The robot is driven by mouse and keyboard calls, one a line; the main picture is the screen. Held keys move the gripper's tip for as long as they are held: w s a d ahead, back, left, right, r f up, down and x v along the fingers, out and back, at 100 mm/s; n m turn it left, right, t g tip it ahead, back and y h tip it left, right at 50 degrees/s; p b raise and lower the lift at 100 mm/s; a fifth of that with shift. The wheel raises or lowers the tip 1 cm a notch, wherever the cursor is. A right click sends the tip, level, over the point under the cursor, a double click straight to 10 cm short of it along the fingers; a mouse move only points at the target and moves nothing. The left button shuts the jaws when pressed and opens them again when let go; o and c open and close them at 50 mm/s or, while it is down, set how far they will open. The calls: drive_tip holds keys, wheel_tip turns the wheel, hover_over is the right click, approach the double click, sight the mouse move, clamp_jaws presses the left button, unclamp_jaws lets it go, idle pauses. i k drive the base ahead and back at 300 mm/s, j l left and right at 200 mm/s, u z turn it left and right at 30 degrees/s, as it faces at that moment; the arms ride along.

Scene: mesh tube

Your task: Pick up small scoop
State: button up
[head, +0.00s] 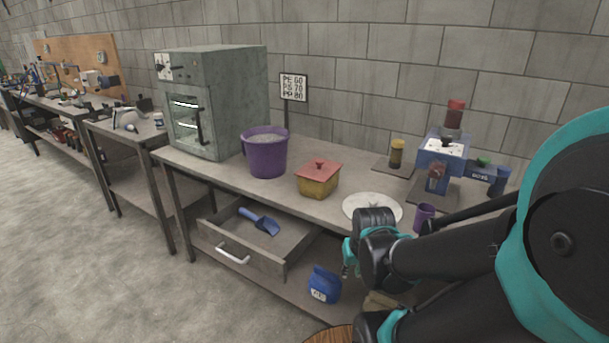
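A small blue scoop (260,221) lies inside the open drawer (224,221) under the workbench, with its handle toward the left and its bowl toward the right. My gripper (347,268) is at the front edge of the bench, to the right of the drawer and apart from the scoop. Only a small part of the gripper shows beside my arm links, and I cannot tell whether its fingers are open or shut.
On the bench (215,174) stand a grey oven (230,95), a purple bucket (265,155), a lidded yellow box (318,184), a white disc (360,207) and a purple cup (424,214). A blue bag (324,285) sits on the lower shelf. Floor at left is clear.

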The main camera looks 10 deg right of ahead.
sight(265, 223)
drive_tip(key=i+u, duration=0.3)
drive_tip(key=u, duration=0.2)
drive_tip(key=i+u, duration=0.3)
drive_tip(key=u, duration=0.2)
